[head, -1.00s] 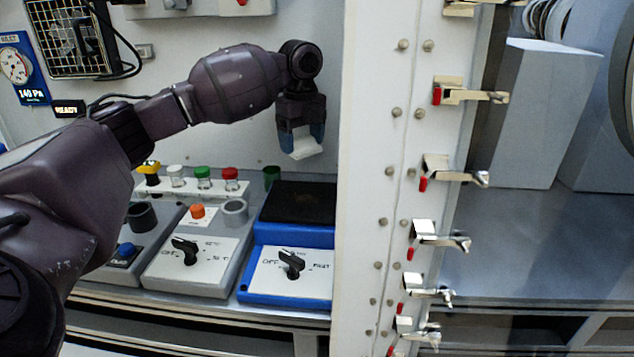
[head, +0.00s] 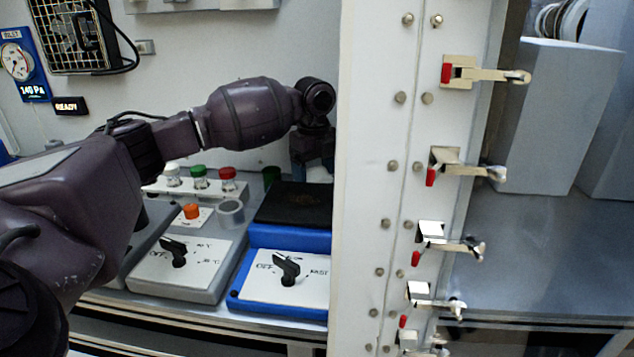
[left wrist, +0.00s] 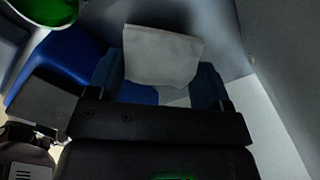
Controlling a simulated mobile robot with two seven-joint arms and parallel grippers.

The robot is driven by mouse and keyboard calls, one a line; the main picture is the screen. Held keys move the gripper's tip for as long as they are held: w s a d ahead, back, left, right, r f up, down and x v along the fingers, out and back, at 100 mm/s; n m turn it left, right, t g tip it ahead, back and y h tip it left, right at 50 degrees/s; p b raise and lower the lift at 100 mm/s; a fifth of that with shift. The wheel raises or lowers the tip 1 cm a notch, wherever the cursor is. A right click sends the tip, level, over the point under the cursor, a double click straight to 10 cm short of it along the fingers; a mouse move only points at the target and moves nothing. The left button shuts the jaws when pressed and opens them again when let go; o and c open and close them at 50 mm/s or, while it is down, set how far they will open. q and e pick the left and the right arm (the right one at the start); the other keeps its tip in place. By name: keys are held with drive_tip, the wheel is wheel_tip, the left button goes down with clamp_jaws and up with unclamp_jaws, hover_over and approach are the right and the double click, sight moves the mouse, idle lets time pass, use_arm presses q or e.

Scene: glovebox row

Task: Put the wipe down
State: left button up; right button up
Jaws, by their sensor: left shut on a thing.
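The wipe (left wrist: 163,58) is a whitish folded cloth. In the left wrist view it sits between the blue fingertips of my left gripper (left wrist: 160,85). In the head view my left gripper (head: 313,165) points down, just above and behind the right side of the black-topped blue device, close to the white door frame. A small white part of the wipe (head: 318,174) shows under its fingers there; the frame edge is close on its right. My left gripper is shut on the wipe. My right gripper is in neither view.
The blue device (head: 245,292) has a black top plate (head: 293,204) and a dial. A grey dial box (head: 180,270) stands left of it, with several coloured-cap vials (head: 199,178) behind. The white frame (head: 365,200) with metal latches (head: 455,245) stands close on the right.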

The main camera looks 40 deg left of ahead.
sight(316, 176)
use_arm(q)
wheel_tip(316, 176, down, 4)
drive_tip(key=shift+w+r+b, duration=0.15)
drive_tip(key=shift+r+b, duration=0.05)
drive_tip(key=shift+b, duration=0.3)
drive_tip(key=shift+r, duration=0.25)
drive_tip(key=o, duration=1)
drive_tip(key=shift+f, duration=0.1)
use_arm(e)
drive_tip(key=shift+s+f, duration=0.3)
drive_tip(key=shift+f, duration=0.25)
use_arm(q)
drive_tip(key=shift+o, duration=0.2)
wheel_tip(316, 176, up, 11)
drive_tip(key=p, duration=0.2)
drive_tip(key=shift+f+p, duration=0.15)
drive_tip(key=shift+p, duration=0.2)
drive_tip(key=shift+r, duration=0.8)
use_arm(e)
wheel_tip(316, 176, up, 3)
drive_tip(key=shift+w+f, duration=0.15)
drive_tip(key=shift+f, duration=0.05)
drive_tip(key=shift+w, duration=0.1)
